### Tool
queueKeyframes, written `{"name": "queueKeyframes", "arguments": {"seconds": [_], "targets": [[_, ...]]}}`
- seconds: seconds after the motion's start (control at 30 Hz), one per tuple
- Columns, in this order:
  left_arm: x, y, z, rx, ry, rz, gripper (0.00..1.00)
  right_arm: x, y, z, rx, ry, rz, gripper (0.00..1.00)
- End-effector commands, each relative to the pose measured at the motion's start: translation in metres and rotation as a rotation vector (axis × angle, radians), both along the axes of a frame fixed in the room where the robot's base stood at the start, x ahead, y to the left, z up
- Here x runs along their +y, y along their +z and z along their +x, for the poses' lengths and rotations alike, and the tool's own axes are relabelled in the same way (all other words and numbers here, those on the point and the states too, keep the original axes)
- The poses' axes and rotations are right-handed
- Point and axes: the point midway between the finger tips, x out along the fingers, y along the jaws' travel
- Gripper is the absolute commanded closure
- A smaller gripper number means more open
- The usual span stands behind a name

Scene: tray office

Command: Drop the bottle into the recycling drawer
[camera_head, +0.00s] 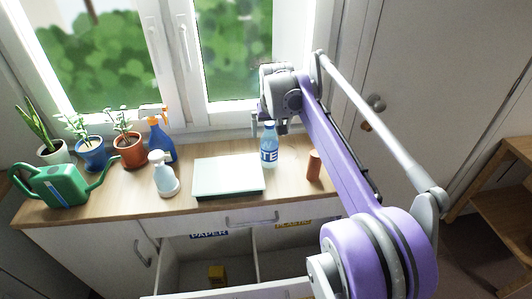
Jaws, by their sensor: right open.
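A clear bottle with a blue label and blue cap (269,151) stands upright on the wooden counter (215,147), right of a flat box. My right gripper (268,127) is open at the top of the bottle, with a finger beside its cap. I cannot tell whether it touches. An open drawer (256,256) below the counter has two compartments, with a blue PAPER label (209,234) on the left and a yellow PLASTIC label (293,223) on the right. A small yellow item (216,274) lies in the left compartment. My left gripper is not in view.
A flat pale box (228,176), a white spray bottle (164,177), a blue spray bottle (160,140), potted plants (129,151) and a green watering can (62,186) stand on the counter. An orange-brown cylinder (313,166) stands right of the bottle. The window is behind.

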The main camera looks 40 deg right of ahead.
Motion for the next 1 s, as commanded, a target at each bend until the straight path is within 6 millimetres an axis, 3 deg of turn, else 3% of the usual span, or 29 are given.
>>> {"name": "queueKeyframes", "arguments": {"seconds": [0.5,0.8,1.0], "targets": [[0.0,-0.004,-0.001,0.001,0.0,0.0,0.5,-0.013,-0.054,0.019,-0.001,0.001,-0.001,0.0],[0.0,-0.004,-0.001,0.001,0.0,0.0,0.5,-0.014,-0.059,0.021,-0.002,0.001,-0.001,0.0],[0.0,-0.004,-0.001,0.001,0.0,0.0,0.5,-0.014,-0.059,0.021,-0.002,0.001,-0.001,0.36]]}}
